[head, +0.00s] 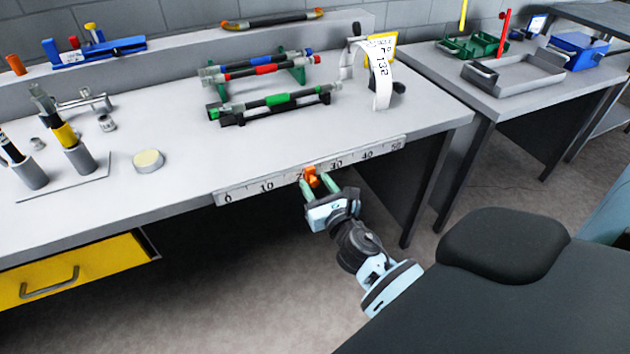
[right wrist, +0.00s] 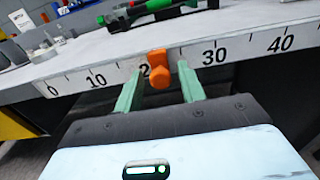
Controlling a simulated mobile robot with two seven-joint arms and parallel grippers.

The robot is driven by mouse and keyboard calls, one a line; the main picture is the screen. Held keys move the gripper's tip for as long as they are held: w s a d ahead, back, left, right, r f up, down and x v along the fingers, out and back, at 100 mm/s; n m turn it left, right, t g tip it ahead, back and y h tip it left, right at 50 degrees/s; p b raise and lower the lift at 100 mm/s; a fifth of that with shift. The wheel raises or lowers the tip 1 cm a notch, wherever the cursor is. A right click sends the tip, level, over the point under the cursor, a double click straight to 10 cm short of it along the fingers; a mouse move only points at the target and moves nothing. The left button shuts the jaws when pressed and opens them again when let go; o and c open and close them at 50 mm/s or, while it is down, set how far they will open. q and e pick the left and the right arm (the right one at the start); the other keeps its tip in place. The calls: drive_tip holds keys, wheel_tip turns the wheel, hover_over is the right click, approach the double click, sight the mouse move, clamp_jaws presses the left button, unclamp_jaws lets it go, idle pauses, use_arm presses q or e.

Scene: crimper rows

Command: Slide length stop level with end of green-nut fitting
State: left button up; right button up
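The orange length stop (head: 311,177) sits on the white ruler (head: 262,188) along the bench's front edge. In the right wrist view the stop (right wrist: 159,72) covers part of the 20 mark. My right gripper (head: 318,183) is in front of the ruler, with one green finger on each side of the stop. The green-marked hose fitting (head: 278,100) lies on the nearest rack position on the bench. My left gripper is not in view.
Red-marked (head: 265,69) and blue-marked hoses lie behind the green one. A curled white tape (head: 384,88) stands right of them. Tools in cups (head: 80,158) and a round tin (head: 148,161) are at the left. The bench between rack and ruler is clear.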

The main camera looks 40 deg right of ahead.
drive_tip(key=shift+w+d, duration=0.15)
drive_tip(key=shift+w, duration=0.5)
clamp_jaws()
